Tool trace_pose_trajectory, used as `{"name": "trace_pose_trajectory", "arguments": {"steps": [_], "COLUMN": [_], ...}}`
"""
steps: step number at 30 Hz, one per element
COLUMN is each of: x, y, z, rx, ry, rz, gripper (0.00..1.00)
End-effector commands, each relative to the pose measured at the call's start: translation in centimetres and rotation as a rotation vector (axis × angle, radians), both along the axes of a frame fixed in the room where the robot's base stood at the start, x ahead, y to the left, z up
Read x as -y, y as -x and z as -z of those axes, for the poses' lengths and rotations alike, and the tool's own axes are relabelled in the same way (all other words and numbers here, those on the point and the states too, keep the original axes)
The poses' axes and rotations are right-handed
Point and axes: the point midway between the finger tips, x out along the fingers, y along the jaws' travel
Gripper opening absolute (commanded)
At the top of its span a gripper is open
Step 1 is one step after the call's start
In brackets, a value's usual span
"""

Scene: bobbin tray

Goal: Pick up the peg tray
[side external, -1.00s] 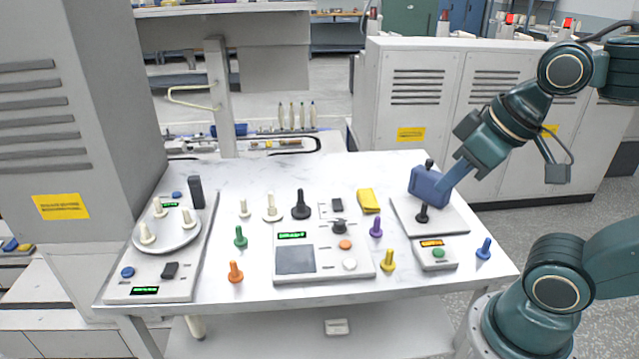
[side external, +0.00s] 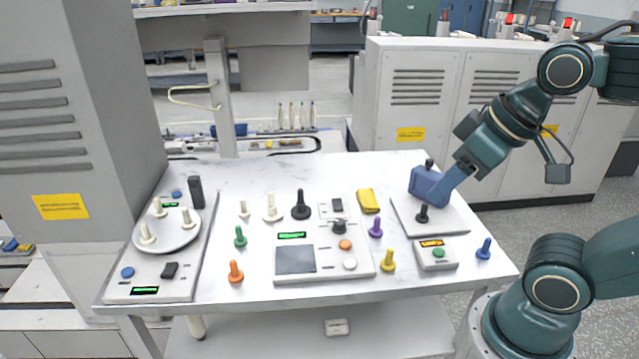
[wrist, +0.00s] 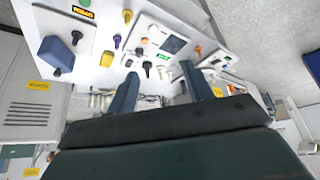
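A round white tray (side external: 180,243) with several cream pegs lies on the left panel of the table. It is the likeliest peg tray. In the wrist view this area is small and partly behind a finger, so I cannot make the tray out clearly. My gripper (side external: 449,185) is at the table's right side, far from the tray. In the side view it overlaps a blue block (side external: 425,182). In the wrist view the fingers (wrist: 160,80) are spread with nothing between them, and the blue block (wrist: 57,52) lies well to their left.
A central console (side external: 325,262) has a screen and knobs. Green (side external: 240,237), orange (side external: 236,271), purple (side external: 376,227), yellow (side external: 388,260) and blue (side external: 484,249) pegs stand around it. A black post (side external: 195,192) rises behind the tray. A grey cabinet (side external: 75,100) stands at the left.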

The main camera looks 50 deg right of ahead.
Motion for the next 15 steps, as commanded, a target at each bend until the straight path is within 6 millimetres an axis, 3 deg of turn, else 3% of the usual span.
{"name": "trace_pose_trajectory", "arguments": {"steps": [9,15], "x": [0.0,0.0], "y": [-0.2,-1.6], "z": [-0.1,-0.7], "rx": [-0.001,-0.013], "ry": [0.001,0.011], "rz": [-0.003,-0.028], "gripper": [0.51,0.51]}}
